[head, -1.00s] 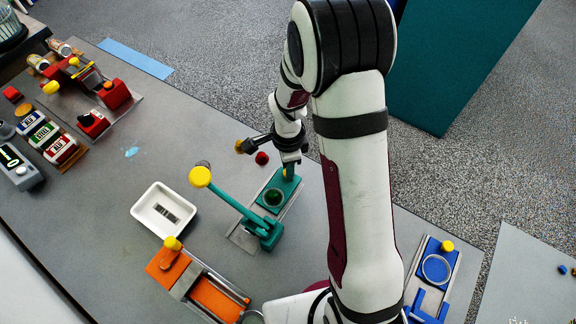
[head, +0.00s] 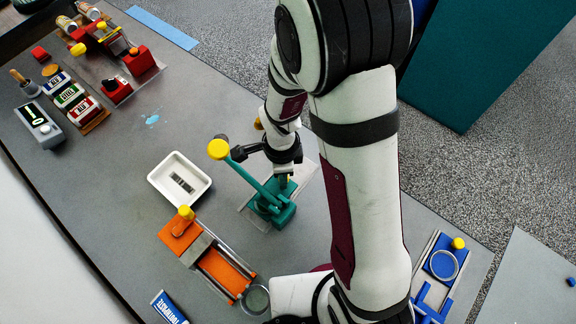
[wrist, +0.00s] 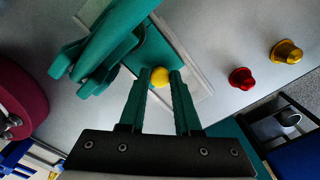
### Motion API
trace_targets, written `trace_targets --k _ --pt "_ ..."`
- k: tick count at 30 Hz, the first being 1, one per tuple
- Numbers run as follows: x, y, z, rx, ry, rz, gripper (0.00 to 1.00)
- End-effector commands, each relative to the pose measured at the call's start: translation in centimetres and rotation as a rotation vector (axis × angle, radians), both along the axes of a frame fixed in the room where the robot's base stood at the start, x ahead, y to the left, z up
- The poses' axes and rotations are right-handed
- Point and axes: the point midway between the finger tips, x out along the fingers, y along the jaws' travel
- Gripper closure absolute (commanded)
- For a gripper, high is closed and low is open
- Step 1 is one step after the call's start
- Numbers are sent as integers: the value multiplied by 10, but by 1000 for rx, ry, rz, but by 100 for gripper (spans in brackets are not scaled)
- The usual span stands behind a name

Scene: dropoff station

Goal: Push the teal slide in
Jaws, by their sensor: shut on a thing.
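The teal press (head: 272,212) stands on a pale base plate, with its lever ending in a yellow ball (head: 218,149) raised to the upper left. Its teal slide (wrist: 152,56) shows in the wrist view, beside the lever. My gripper (wrist: 160,78) is shut on the slide's yellow knob (wrist: 160,75), which sits between its fingertips. In the head view my gripper (head: 284,182) is close to the press, and my wrist hides most of the slide and its knob. The slide's round recess is hidden in both views.
A white tray (head: 165,195) with a dark strip and an orange slide device (head: 222,272) stand left and front of the press. A blue device (head: 441,266) is at right. Red (wrist: 241,78) and yellow (wrist: 287,51) knobbed pieces lie beyond the slide.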

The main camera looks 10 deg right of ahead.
Motion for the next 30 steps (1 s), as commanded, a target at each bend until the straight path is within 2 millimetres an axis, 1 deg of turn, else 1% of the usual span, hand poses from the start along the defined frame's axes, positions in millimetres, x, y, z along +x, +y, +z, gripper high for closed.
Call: trace_targets --k 1,4,5,9,17,20,23,26,30 --pt "-3 1 -1 0 9 -2 100" --pt "-4 1 -1 -1 11 -2 100" --pt "-4 1 -1 -1 12 -2 65" --pt "-3 1 -1 -1 11 -2 40" --pt "-3 0 -1 -1 9 -1 38" --pt "-2 0 5 0 6 -1 38" --pt "-1 1 23 1 2 -2 38" --pt "-1 1 51 2 0 -2 38" --pt "-1 1 96 2 0 -2 38"
